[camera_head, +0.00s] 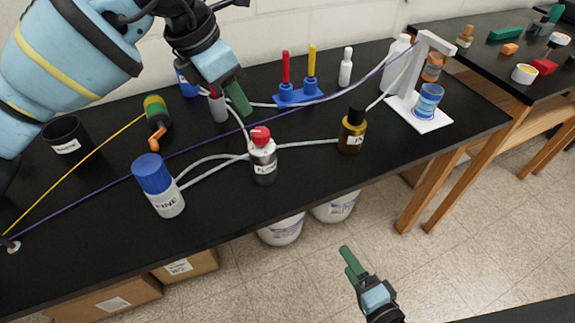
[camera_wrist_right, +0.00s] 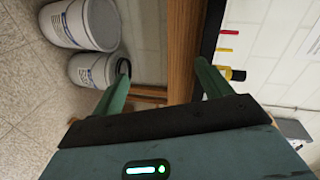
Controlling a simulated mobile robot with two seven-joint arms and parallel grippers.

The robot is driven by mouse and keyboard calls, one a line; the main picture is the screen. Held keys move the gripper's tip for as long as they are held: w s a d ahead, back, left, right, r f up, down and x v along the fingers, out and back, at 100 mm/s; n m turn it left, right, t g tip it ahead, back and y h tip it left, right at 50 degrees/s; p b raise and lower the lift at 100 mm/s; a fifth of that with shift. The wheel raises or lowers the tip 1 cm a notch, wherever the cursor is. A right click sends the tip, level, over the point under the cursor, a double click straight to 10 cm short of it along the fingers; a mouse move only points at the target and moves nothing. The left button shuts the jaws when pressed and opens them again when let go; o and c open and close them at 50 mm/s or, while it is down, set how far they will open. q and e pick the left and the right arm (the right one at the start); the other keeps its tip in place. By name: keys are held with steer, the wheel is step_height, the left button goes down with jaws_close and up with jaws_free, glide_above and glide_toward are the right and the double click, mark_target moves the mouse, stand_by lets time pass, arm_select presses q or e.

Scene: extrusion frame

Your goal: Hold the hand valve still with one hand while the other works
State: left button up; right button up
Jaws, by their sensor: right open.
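No part is clearly labelled as the hand valve. A blue block (camera_head: 300,97) with one red and one yellow upright handle stands at the back of the black bench. A green and yellow piece with an orange bent end (camera_head: 156,122) lies at the left. My left gripper (camera_head: 238,98) hangs over the bench's rear, left of the blue block; its green fingers overlap, and a grey upright object (camera_head: 218,107) shows beside them. Whether they touch it is unclear. My right gripper (camera_head: 350,263) is open and empty in front of the bench; its spread fingers (camera_wrist_right: 163,88) show in the right wrist view.
Grey tubes join a blue-capped bottle (camera_head: 160,188), a red-capped bottle (camera_head: 263,158) and an amber bottle (camera_head: 352,132). Purple and yellow cords cross the bench (camera_head: 330,185). A white stand (camera_head: 432,118) is at right. White buckets (camera_head: 282,232) sit underneath.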

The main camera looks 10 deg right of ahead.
mark_target(275, 165)
steer(key=w+d+r+m+t, duration=0.1)
steer(key=w+r+m+t, duration=0.4)
steer(key=w+r+m, duration=0.9)
steer(key=w+a+r+g+y, duration=0.1)
steer(key=a+y, duration=0.2)
steer(key=w+a+r+g+y, duration=0.1)
steer(key=w+a+g+y, duration=0.1)
steer(key=a+y, duration=0.1)
steer(key=w+a+r+g+y, duration=0.1)
steer(key=a+g+y, duration=0.1)
steer(key=a+y, duration=0.1)
steer(key=shift+w+a+n, duration=0.15)
steer(key=shift+w+n, duration=0.15)
steer(key=shift+w, duration=0.1)
steer(key=a+f+g+y, duration=0.1)
steer(key=a+n+g, duration=0.1)
steer(key=g, duration=0.1)
steer(key=f+n+g+y, duration=0.1)
steer(key=g, duration=0.1)
steer(key=shift+s+a+f+y, duration=0.15)
steer(key=shift+a+f+y, duration=0.15)
steer(key=shift+a, duration=0.1)
steer(key=shift+s+a+f+n+g, duration=0.25)
steer(key=shift+f+g, duration=0.2)
steer(key=shift+g, duration=0.45)
steer(key=shift+x, duration=3.9)
